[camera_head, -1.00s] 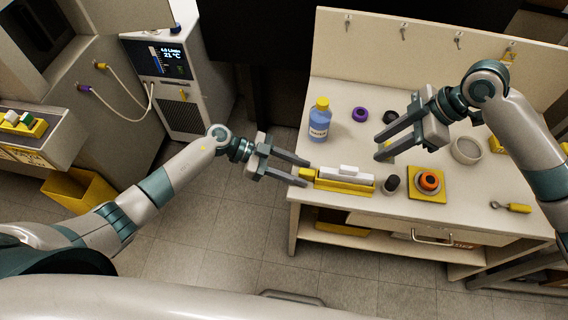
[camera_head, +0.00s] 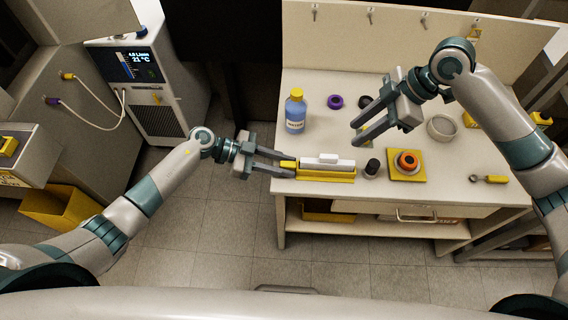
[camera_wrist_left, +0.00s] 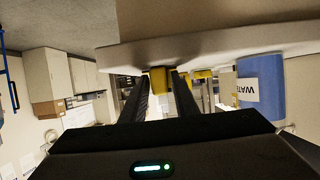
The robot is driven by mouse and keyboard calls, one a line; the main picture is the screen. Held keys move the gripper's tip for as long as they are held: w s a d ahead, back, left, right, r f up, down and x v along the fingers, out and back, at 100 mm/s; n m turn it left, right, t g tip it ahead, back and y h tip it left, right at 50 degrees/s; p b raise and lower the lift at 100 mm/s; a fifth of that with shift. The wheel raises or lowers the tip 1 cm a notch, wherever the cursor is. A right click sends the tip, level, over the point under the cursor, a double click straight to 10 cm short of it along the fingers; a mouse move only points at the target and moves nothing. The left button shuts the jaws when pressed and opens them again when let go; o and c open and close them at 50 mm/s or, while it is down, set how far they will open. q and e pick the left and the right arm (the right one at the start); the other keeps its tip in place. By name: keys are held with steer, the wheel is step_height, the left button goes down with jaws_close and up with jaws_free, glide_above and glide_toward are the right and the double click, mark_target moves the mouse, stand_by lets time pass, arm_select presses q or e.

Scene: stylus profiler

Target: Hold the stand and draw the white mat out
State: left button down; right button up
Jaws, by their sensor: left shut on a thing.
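The stand is a long yellow holder (camera_head: 326,177) lying along the near left edge of the bench, with a yellow tab (camera_head: 288,164) at its left end. The white mat (camera_head: 328,163) sits upright in it, a raised part showing along its top. My left gripper (camera_head: 290,166) is shut on the yellow tab, which also shows between the fingertips in the left wrist view (camera_wrist_left: 159,80). My right gripper (camera_head: 357,132) is open and empty above the bench, behind and to the right of the stand.
A blue bottle with a yellow cap (camera_head: 296,112) stands behind the stand. A dark-topped cylinder (camera_head: 372,168) and a yellow plate with an orange ring (camera_head: 407,165) are to its right. A bowl (camera_head: 441,127) and a yellow-handled tool (camera_head: 489,179) lie further right.

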steer(key=shift+c, duration=0.5)
steer(key=n+h, duration=0.6)
glide_above(329, 156)
steer(key=f, duration=0.2)
steer(key=shift+f, duration=0.1)
stand_by(0.4)
steer(key=shift+f, duration=4.85)
steer(key=shift+c, duration=0.7)
